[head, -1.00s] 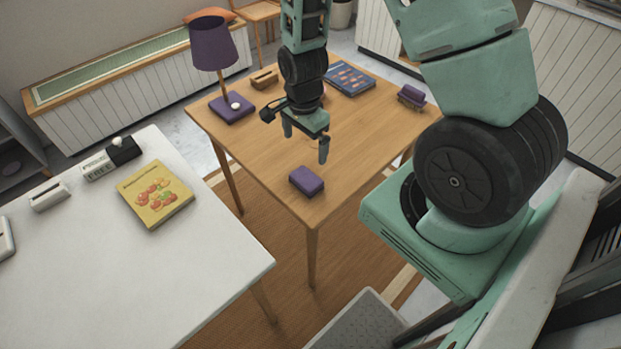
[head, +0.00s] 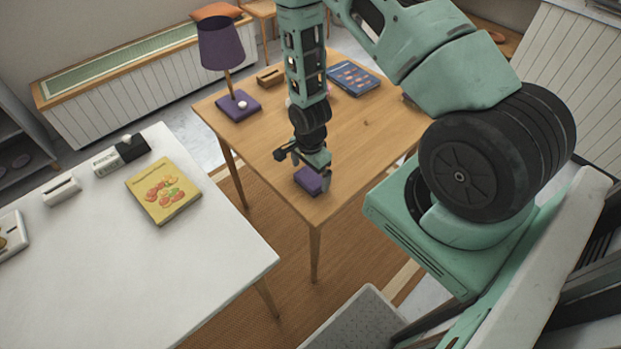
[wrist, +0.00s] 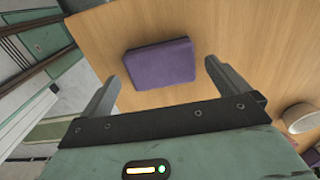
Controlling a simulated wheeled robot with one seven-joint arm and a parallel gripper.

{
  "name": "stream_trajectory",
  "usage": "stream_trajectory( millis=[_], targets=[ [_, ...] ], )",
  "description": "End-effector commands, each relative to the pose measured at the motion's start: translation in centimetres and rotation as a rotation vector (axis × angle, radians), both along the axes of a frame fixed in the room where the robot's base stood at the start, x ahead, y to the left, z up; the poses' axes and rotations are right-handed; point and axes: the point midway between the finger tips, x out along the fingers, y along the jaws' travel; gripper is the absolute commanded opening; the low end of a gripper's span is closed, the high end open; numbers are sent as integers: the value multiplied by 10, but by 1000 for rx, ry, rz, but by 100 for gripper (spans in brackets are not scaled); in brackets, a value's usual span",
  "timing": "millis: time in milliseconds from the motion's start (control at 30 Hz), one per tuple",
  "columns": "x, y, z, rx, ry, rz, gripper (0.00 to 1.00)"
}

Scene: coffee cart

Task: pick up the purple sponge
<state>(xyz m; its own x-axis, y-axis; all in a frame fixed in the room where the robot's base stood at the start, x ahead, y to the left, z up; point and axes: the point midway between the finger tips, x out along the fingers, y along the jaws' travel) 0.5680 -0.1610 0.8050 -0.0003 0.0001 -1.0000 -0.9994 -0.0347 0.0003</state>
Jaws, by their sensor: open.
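The purple sponge (head: 309,181) lies flat on the wooden table (head: 258,163), close to its near corner. In the wrist view the sponge (wrist: 160,64) lies ahead of my gripper (wrist: 160,82), roughly between the lines of its two fingers. My gripper (head: 312,178) is open and empty, low over the table at the sponge. In the head view it hides part of the sponge. I cannot tell whether the fingers touch it.
A purple lamp (head: 221,45) on a purple base, a wooden holder (head: 270,76) and a blue book (head: 353,78) stand farther back on the table. A white table (head: 130,255) with a yellow book (head: 163,192) is at the left.

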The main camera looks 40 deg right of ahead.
Motion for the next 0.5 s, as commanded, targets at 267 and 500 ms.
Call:
stream_trajectory(
  millis=[267,500],
  targets=[
    [1,-3,-28,0,1,1,100],
    [1,-2,-33,0,0,0,100]
  ],
)
